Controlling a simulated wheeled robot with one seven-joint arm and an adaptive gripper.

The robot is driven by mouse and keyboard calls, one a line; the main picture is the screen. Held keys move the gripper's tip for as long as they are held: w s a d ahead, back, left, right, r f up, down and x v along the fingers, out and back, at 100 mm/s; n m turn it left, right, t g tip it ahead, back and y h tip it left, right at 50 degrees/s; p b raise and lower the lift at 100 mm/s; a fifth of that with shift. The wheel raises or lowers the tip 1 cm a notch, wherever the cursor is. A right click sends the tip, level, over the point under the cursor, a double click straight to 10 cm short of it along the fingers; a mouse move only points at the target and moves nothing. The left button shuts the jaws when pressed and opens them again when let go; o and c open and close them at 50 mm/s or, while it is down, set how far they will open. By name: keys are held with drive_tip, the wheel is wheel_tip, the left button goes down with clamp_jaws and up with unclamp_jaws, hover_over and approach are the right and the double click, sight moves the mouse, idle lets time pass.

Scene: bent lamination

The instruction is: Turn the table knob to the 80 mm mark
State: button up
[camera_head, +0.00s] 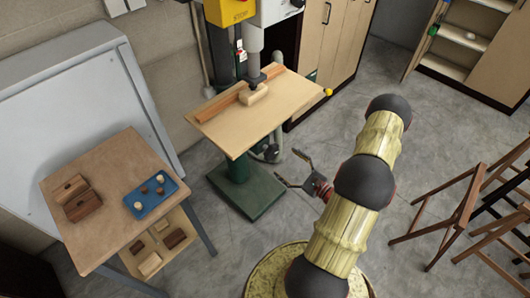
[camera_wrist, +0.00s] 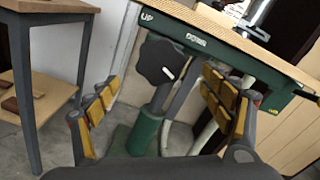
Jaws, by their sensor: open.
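The black lobed knob (camera_wrist: 158,58) is in the upper middle of the wrist view, with a small white mark toward its lower right. It sits at the green front edge (camera_wrist: 215,48) of the machine table, between the words UP and DOWN. No 80 mm mark can be made out. My gripper (camera_wrist: 163,82) is open and empty; its yellow-padded fingers stand left and right of the knob in the picture, apparently short of it.
The machine's green column and base (camera_head: 250,190) stand under the table. A wooden side table (camera_head: 110,155) with a blue tray (camera_head: 157,197) and wood blocks is at the left. The floor around my gripper is clear.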

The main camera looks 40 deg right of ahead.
sight(274, 154)
drive_tip(key=shift+w+a+r+m, duration=0.1)
drive_tip(key=shift+w+m, duration=0.45)
drive_tip(key=shift+w, duration=0.75)
drive_tip(key=shift+w+a+r+m, duration=0.15)
drive_tip(key=shift+w+m, duration=0.35)
drive_tip(key=shift+w, duration=0.85)
drive_tip(key=shift+w+a+f+m, duration=0.1)
drive_tip(key=shift+w+m, duration=0.45)
drive_tip(key=shift+w, duration=0.75)
drive_tip(key=shift+c, duration=0.9)
drive_tip(key=c, duration=1)
drive_tip(key=shift+n+b, duration=0.3)
drive_tip(key=shift+b, duration=0.2)
